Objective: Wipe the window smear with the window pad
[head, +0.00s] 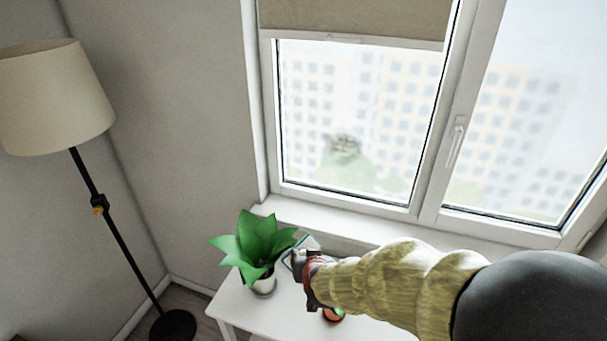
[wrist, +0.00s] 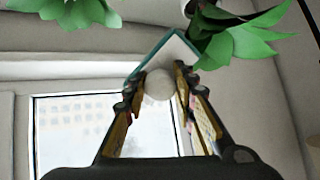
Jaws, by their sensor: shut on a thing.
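The window smear (head: 345,143) is a small grey patch low on the left window pane (head: 390,110). My gripper (head: 298,262) is above the white table, below the window sill and apart from the glass. It is shut on the window pad, a pale pad with teal edges; part of the pad (head: 308,242) shows beside the plant. In the wrist view the pad (wrist: 176,52) lies beyond my gripper (wrist: 160,88), with its round white knob (wrist: 159,84) between the two fingers. The pad's far face is hidden.
A green potted plant (head: 256,245) stands on the white table (head: 245,307), close to the left of my gripper. A small orange item (head: 333,315) is partly hidden beneath my arm. A floor lamp (head: 60,95) stands at the left. The sill (head: 330,225) looks clear.

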